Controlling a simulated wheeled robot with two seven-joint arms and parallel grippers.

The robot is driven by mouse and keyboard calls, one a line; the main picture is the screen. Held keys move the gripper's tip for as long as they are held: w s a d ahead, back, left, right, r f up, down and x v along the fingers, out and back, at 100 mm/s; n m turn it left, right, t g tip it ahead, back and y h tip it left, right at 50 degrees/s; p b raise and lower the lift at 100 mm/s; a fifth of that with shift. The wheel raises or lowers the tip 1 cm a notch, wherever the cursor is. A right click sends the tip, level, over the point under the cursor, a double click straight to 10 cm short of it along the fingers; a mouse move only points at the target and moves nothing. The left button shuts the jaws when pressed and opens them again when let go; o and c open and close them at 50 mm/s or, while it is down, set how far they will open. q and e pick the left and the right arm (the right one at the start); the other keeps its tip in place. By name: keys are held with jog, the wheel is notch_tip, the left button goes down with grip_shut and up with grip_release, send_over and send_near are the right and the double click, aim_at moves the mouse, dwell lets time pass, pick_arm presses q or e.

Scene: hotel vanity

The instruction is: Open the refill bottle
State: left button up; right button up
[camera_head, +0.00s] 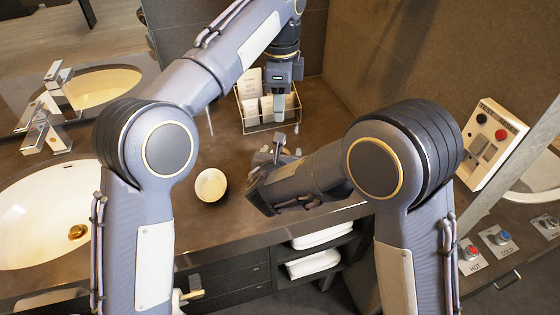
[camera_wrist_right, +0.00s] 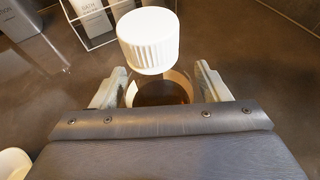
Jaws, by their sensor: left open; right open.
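The refill bottle shows in the right wrist view, with a white ribbed cap (camera_wrist_right: 148,40) over a dark amber body with a pale band (camera_wrist_right: 162,93). The body is between the two fingers of my open right gripper (camera_wrist_right: 160,84); I cannot tell whether they touch it. In the head view my right gripper (camera_head: 279,148) is over the counter, and I cannot make out the bottle there. My left gripper (camera_head: 279,110) is open, pointing down in front of the wire rack, apart from the bottle.
A wire rack (camera_head: 246,122) with pale packets stands at the back of the counter (camera_head: 225,140). A small pale cup (camera_head: 211,185) stands left of my right gripper. A sink (camera_head: 45,215) is at the left, and a switch panel (camera_head: 490,135) is on the right wall.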

grip_shut()
pick_arm(q)
jog(key=m, duration=0.9)
jog(key=shift+m, duration=0.4)
jog(key=m, duration=0.8)
jog(key=shift+f, duration=0.2)
notch_tip(320, 180, down, 8)
jog(key=shift+r, duration=0.2)
